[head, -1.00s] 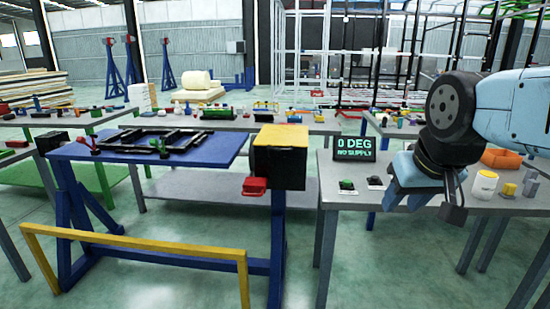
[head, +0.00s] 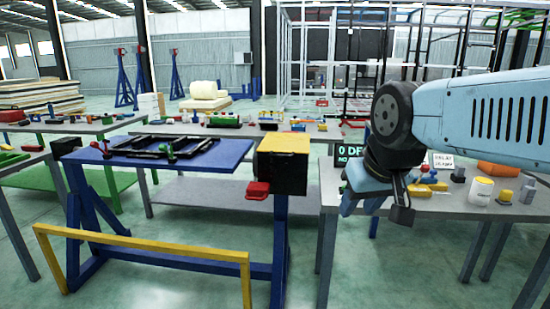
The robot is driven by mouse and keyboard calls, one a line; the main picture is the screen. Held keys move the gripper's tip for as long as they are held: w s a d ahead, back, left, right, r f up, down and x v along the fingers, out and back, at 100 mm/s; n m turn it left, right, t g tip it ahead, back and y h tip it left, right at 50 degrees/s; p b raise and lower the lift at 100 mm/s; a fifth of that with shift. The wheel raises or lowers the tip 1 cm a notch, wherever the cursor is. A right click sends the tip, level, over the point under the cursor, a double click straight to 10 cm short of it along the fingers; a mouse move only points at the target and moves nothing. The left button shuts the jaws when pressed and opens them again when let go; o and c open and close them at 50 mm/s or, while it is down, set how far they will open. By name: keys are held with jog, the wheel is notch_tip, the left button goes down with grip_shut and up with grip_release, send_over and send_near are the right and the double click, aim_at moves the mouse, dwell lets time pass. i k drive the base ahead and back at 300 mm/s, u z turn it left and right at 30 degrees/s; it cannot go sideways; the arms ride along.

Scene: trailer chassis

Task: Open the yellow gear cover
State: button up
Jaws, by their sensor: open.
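The yellow gear cover (head: 285,143) is the flat yellow top of a black box (head: 281,173) at the right end of the blue table frame. It lies flat and closed on the box. My gripper (head: 374,207) hangs to the right of the box, in front of the right grey table, clearly apart from the cover. It is open, and I see nothing between its fingers. My blue arm reaches in from the right edge. The cover's far edge is hard to make out.
The blue tilting table (head: 225,154) carries a black frame (head: 170,147). A yellow bar (head: 140,242) stands low in front. The right grey table (head: 440,206) holds a display (head: 349,151), partly hidden by my arm, a white jar (head: 481,191) and an orange bin (head: 498,169).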

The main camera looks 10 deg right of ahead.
aim_at(292, 143)
jog(key=u, duration=0.05)
jog(key=i, duration=1)
jog(key=z, duration=0.05)
